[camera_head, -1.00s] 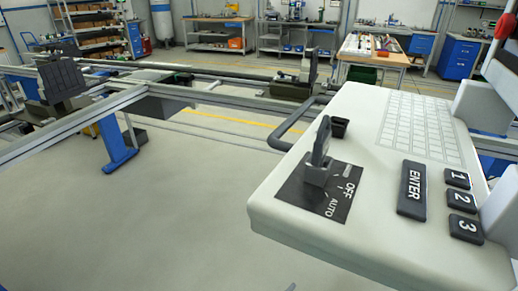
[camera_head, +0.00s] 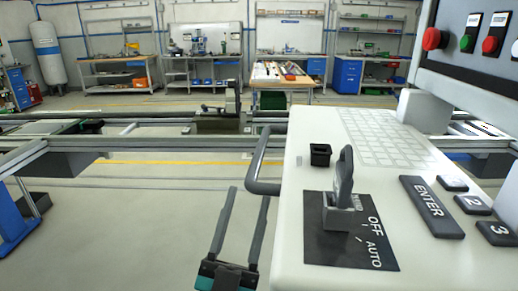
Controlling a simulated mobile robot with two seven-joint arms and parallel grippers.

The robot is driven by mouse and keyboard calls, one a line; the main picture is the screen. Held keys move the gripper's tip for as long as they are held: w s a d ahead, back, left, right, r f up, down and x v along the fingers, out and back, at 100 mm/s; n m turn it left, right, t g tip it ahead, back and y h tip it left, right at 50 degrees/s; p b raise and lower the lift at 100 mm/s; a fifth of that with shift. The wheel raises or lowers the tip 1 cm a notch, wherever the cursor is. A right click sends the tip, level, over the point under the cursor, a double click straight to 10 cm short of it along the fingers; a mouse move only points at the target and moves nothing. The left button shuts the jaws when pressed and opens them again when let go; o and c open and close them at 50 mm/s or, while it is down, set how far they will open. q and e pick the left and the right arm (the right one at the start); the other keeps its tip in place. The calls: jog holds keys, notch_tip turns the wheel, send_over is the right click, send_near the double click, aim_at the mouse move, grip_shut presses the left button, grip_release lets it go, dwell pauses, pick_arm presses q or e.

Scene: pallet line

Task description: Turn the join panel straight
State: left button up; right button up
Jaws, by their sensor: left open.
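The panel (camera_head: 300,235) is a white console at the right of the head view. It carries a grey rotary switch (camera_head: 345,180) on a black plate marked OFF and AUTO, a black ENTER key (camera_head: 431,206), number keys and a pale keypad (camera_head: 385,135). A dark grey handle (camera_head: 262,165) curves out from its left side. My left gripper (camera_head: 249,194) is open and empty. Its two long fingers point up and away, just left of the panel and below the handle, apparently apart from both. My right gripper is not in view.
A dark upright box with red and green buttons (camera_head: 467,44) stands behind the panel at the upper right. A metal conveyor rail (camera_head: 180,142) runs across the back. The floor (camera_head: 120,220) left of my gripper is clear. Workbenches line the far wall.

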aim_at(260, 147)
pick_arm(q)
jog(key=x, duration=0.9)
jog(key=shift+w+r, duration=0.1)
jog(key=shift+w, duration=0.1)
jog(key=shift+c, duration=0.4)
grip_shut()
dwell(0.7)
